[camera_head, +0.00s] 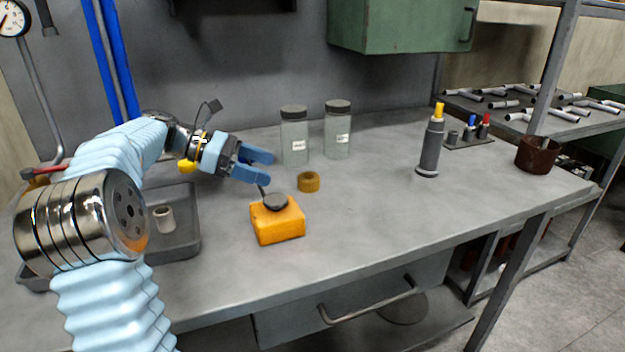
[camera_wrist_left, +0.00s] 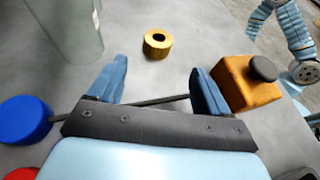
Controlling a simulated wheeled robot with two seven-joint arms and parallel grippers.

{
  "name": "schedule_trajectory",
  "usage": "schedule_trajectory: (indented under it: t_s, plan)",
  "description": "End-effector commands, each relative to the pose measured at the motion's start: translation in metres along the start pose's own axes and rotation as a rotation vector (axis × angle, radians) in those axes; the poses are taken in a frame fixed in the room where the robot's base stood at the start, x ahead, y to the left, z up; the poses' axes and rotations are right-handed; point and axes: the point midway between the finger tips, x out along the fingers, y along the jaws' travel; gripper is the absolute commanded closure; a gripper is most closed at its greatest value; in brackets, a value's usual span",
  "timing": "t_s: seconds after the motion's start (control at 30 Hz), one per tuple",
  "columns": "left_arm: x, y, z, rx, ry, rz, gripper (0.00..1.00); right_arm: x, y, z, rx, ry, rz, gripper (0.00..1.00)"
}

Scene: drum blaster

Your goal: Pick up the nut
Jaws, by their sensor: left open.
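The nut (camera_head: 308,182) is a short golden-brown ring with a hole, lying flat on the grey workbench. It also shows in the left wrist view (camera_wrist_left: 158,42), beyond the fingertips and roughly centred between them. My left gripper (camera_head: 268,168) has blue fingers, open and empty, to the left of the nut and apart from it. In the left wrist view the fingers (camera_wrist_left: 160,72) are spread with bare bench showing between them. My right gripper does not show.
An orange box (camera_head: 278,222) with a dark round knob stands close in front of the nut. Two glass jars (camera_head: 294,140) (camera_head: 338,132) stand behind it. A grey tray (camera_head: 188,222) lies left, a grey cylinder (camera_head: 431,145) right.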

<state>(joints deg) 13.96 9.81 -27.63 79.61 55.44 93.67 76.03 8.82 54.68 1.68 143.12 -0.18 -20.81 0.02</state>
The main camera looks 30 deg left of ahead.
Motion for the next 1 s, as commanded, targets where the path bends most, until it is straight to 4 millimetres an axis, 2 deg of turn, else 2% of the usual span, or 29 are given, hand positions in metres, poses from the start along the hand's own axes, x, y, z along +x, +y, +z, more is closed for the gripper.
schedule_trajectory:
  t_s: [0.1, 0.37, 0.6, 0.87, 0.9, 1.0]
  plan:
    - [0.023, -0.001, 0.000, 0.001, -0.001, -0.004, 0.22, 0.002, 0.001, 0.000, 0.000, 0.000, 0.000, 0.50]
    - [0.048, 0.001, 0.002, 0.000, 0.000, -0.003, 0.22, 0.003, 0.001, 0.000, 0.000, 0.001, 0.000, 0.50]
    - [0.084, 0.003, 0.005, 0.000, 0.001, -0.003, 0.22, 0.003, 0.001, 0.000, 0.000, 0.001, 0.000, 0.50]
    - [0.089, 0.004, 0.005, 0.001, 0.001, 0.000, 0.22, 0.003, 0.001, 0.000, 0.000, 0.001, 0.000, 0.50]
    - [0.089, 0.004, 0.005, 0.001, 0.001, 0.000, 0.23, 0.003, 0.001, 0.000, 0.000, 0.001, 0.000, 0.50]
    - [0.089, 0.004, 0.005, 0.001, 0.001, 0.000, 0.39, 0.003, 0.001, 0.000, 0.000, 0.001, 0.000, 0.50]
